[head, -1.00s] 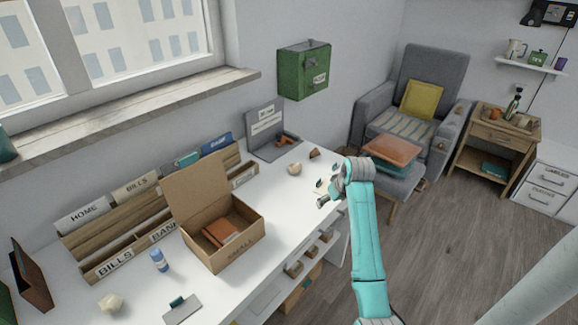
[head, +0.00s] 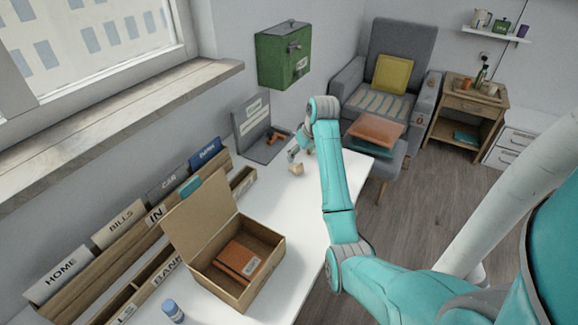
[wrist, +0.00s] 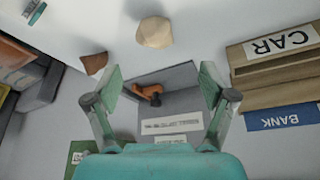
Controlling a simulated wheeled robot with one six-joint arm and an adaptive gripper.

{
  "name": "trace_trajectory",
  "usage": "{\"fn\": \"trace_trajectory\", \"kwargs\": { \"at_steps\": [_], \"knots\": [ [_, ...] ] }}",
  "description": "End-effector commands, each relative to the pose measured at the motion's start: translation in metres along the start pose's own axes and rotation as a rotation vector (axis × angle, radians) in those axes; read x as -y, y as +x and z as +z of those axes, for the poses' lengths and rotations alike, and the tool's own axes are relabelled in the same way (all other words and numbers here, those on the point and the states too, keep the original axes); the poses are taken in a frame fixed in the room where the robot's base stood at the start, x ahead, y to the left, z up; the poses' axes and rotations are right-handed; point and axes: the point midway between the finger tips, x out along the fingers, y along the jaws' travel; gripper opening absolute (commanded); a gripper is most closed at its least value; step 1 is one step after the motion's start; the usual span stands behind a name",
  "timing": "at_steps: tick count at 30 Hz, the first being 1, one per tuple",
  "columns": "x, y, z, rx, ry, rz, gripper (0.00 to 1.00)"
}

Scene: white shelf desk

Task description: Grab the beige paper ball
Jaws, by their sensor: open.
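The beige paper ball (head: 297,169) lies on the far part of the white desk, beyond the open cardboard box. In the wrist view the ball (wrist: 154,32) shows near the top, ahead of and between the lines of the two fingers. My gripper (wrist: 162,88) is open and empty, its fingers spread apart and not touching the ball. In the head view my gripper (head: 298,153) is small, just above and behind the ball, partly covered by my arm.
A small brown piece (wrist: 95,63) lies near the ball. A grey board (head: 258,125) with an orange-brown tool (head: 276,139) stands behind. The cardboard box (head: 262,288) and wooden file organizer (head: 80,285) are nearer. A green wall box (head: 284,55) hangs above.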

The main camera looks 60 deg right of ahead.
Motion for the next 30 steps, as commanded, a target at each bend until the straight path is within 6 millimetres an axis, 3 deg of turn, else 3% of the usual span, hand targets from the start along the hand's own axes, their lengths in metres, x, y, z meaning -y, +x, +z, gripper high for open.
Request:
{"fn": "trace_trajectory", "kwargs": {
  "at_steps": [9,14,24,30],
  "knots": [
    [0.000,0.044,0.002,0.003,0.000,-0.001,0.83],
    [-0.001,0.052,0.002,0.001,0.000,0.000,0.83],
    [-0.006,0.094,0.007,0.002,0.000,-0.001,0.83],
    [-0.006,0.101,0.007,0.000,0.000,0.001,0.83]
  ]
}}
